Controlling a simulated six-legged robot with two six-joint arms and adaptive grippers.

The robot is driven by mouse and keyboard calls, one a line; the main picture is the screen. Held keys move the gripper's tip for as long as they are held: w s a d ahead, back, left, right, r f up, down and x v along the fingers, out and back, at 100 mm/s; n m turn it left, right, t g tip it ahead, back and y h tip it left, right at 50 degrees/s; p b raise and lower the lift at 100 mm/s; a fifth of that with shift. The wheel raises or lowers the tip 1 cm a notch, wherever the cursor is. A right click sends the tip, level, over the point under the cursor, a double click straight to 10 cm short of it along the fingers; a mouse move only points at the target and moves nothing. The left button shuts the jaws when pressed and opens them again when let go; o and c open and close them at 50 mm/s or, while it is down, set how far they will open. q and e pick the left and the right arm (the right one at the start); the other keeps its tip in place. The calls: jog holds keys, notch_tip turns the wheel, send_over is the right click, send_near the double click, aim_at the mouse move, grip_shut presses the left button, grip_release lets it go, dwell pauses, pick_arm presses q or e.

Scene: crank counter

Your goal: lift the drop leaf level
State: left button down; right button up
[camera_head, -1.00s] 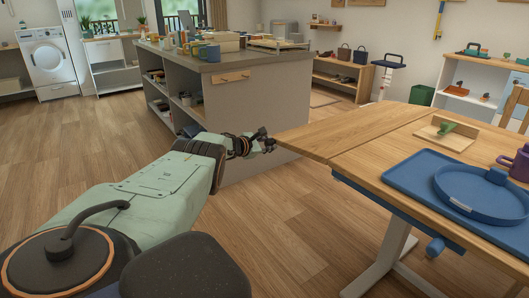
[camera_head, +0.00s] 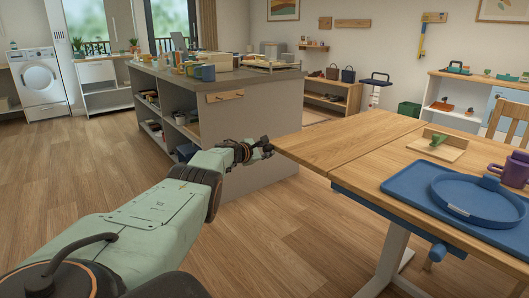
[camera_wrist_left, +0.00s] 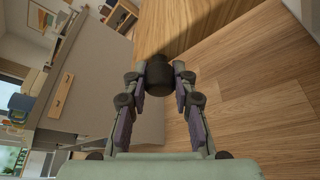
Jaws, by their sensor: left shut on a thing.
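The drop leaf (camera_head: 345,138) is the wooden panel at the left end of the table. It looks about level with the tabletop, with a thin seam between them. My left gripper (camera_head: 268,148) is at the leaf's near left corner. In the left wrist view the gripper (camera_wrist_left: 160,80) is shut on a dark round knob (camera_wrist_left: 159,70) by the edge of the leaf (camera_wrist_left: 180,28). How the knob joins the leaf is hidden. My right gripper is out of view.
The table (camera_head: 382,172) carries a blue tray (camera_head: 408,183) with a round blue dish (camera_head: 477,203), a purple mug (camera_head: 514,169) and a wooden board with a green piece. A grey counter (camera_head: 262,125) stands behind my left gripper. The floor below the leaf is clear.

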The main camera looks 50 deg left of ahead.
pick_arm(q)
jog(key=shift+w+d+r, duration=0.1)
jog(key=shift+w+d, duration=0.2)
jog(key=shift+d, duration=0.1)
jog(key=c, duration=1.4)
grip_release()
jog(key=o, duration=0.3)
jog(key=shift+a, duration=0.15)
jog(key=shift+o, duration=0.2)
jog(key=shift+a, duration=0.25)
